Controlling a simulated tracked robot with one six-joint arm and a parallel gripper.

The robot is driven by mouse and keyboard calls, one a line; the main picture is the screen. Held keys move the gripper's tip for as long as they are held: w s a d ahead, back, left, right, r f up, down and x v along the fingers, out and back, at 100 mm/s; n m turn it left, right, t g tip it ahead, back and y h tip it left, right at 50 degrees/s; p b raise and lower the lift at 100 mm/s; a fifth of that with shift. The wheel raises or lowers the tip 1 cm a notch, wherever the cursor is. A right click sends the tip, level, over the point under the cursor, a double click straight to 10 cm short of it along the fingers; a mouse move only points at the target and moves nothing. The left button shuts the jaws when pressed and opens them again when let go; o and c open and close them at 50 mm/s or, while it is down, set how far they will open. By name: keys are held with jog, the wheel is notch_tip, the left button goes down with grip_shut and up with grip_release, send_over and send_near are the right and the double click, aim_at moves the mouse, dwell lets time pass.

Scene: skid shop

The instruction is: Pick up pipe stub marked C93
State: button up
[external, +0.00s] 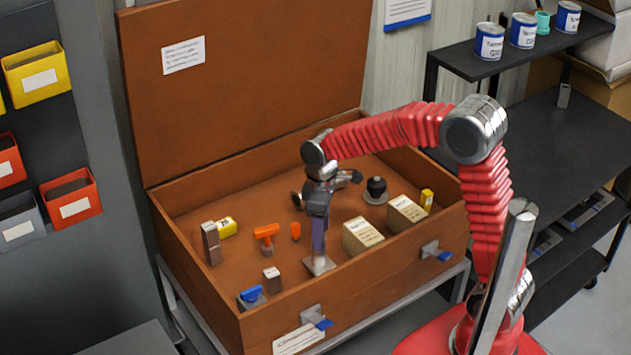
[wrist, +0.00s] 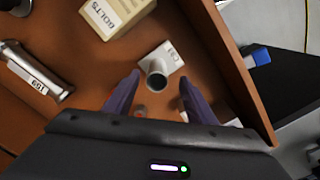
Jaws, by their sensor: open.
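The pipe stub marked C93 (wrist: 158,78) shows in the wrist view as a short round tube on a pale square plate that carries the mark. It stands in the brown case. My gripper (wrist: 160,84) is open, with one purple finger on each side of the stub. In the external view my gripper (external: 319,240) points down, right over the plate. I cannot tell whether either finger touches the tube.
The open case (external: 175,290) has raised walls close to the stub. A BOLTS box (wrist: 112,14) stands beside it; a metal piece marked 159 (wrist: 35,75) lies farther left. Orange pieces (external: 266,235), a small grey block (external: 271,281) and a black knob (external: 376,188) are also inside.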

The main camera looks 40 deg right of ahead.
aim_at(320, 253)
jog(key=shift+f, duration=1.9)
jog(key=shift+w+f, duration=0.15)
jog(key=shift+f, duration=1.2)
jog(key=shift+w+f, duration=0.15)
jog(key=shift+f, duration=1.15)
jog(key=shift+c, duration=0.2)
grip_shut()
